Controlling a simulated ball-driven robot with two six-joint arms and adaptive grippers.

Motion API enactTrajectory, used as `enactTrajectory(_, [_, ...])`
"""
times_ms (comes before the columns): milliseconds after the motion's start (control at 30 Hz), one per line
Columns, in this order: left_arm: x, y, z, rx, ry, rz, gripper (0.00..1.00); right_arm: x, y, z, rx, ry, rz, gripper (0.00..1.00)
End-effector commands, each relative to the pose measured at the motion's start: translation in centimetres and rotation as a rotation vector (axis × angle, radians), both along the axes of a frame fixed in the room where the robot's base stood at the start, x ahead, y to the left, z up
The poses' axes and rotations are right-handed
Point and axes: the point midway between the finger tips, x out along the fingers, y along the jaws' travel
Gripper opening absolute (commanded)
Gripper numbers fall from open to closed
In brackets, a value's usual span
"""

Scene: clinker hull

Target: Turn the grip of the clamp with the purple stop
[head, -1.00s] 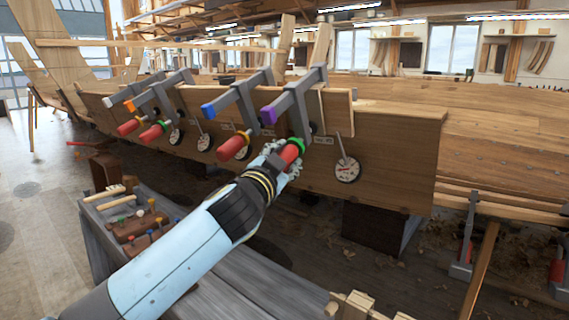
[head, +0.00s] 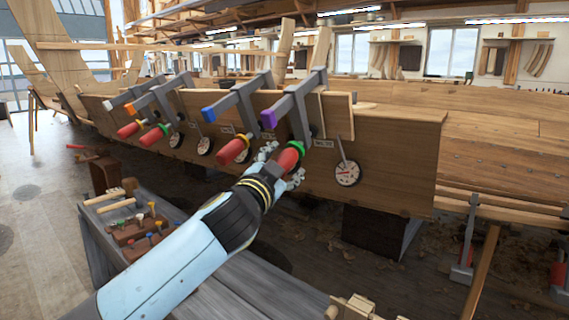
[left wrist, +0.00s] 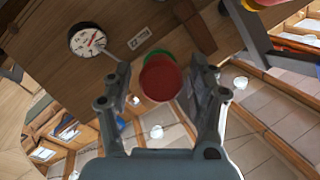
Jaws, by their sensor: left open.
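The clamp with the purple stop (head: 268,118) is the rightmost of the row of grey clamps on the hull plank. Its red grip (head: 288,159) with a green collar points out toward me. My left gripper (head: 283,163) is at this grip, with a finger on either side. In the left wrist view the red grip's end (left wrist: 160,78) lies between the two open fingers (left wrist: 162,95), with gaps visible on both sides. The green collar (left wrist: 157,55) shows behind it. The right gripper is not in view.
Clamps with blue (head: 208,113), orange (head: 131,108) and white stops stand to the left, with red grips jutting out. A round dial (head: 347,173) hangs right of the grip. A grey bench (head: 190,278) with tools stands below the hull.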

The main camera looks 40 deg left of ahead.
Motion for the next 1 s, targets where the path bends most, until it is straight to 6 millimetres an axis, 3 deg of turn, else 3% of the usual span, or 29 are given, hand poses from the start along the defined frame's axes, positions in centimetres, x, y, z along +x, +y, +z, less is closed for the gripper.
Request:
enactTrajectory(300, [-6.8,-1.8,-0.6,-0.002,0.003,0.0,0.59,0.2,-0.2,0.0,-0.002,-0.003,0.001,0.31])
enactTrajectory(500, [-9.6,-2.6,-0.7,-0.001,0.002,-0.001,0.59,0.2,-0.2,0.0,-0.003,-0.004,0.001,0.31])
enactTrajectory(1000, [-10.4,-2.8,-0.7,-0.001,0.0,0.0,0.59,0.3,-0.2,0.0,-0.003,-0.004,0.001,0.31])
